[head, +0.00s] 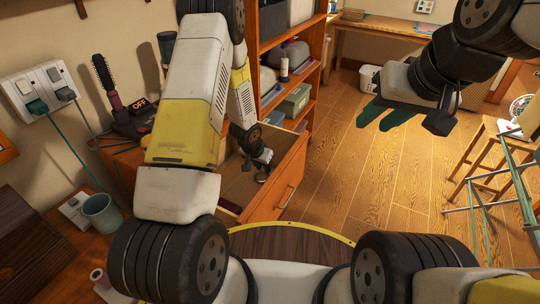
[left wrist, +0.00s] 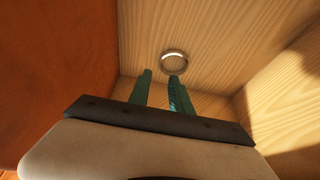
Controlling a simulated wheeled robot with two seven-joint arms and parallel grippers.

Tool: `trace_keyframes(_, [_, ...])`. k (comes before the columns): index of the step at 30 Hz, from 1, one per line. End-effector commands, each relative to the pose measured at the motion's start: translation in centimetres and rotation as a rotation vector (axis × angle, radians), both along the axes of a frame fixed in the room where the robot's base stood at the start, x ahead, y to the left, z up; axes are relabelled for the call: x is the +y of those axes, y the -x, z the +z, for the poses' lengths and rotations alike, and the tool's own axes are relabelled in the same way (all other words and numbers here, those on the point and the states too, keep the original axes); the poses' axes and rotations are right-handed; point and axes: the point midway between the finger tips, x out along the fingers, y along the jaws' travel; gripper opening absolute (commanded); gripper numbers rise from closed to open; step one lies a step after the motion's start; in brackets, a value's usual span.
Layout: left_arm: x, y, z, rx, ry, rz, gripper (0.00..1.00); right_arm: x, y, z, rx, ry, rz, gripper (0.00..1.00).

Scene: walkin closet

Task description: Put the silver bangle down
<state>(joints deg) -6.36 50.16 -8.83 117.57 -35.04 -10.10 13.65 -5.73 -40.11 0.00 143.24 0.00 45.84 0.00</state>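The silver bangle (left wrist: 174,54) is a small shiny ring in the left wrist view. It appears to lie on the pale wooden bottom of the open drawer (head: 291,186), just beyond the tip of one finger. I cannot tell whether that fingertip touches it. My left gripper (left wrist: 160,74) is inside the drawer with its two green fingers apart and nothing between them. My right gripper (head: 385,112) is open and empty, raised over the floor at the right.
The drawer walls stand close around my left gripper. A shelf unit (head: 318,62) with boxes rises behind the drawer. A hairbrush (head: 104,80) and a cup (head: 101,212) stand at the left. A green metal rack (head: 510,190) is at the right. The middle floor is clear.

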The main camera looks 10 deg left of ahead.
Motion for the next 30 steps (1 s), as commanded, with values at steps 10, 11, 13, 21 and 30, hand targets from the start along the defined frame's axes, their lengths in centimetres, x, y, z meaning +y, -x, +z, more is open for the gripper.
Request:
trace_keyframes(10, [0.8, 0.6, 4.8, -0.016, -0.005, 0.018, 0.25, 0.0, 0.0, 0.0, 0.000, 0.000, 0.000, 0.32])
trace_keyframes(11, [1.0, 0.5, 5.7, -0.021, -0.009, 0.027, 0.25, 0.0, 0.0, 0.0, 0.000, 0.000, 0.000, 0.32])
trace_keyframes(13, [1.6, 0.5, 8.7, -0.036, -0.015, 0.055, 0.25, 0.0, 0.0, 0.0, 0.000, 0.000, 0.000, 0.32])
trace_keyframes(21, [4.0, 3.7, 22.3, -0.083, -0.013, 0.182, 0.25, 0.0, 0.0, 0.0, 0.000, 0.000, 0.000, 0.32])
trace_keyframes(30, [5.0, 12.4, 33.7, -0.108, 0.051, 0.279, 0.25, 0.0, 0.0, 0.0, 0.000, 0.000, 0.000, 0.32])
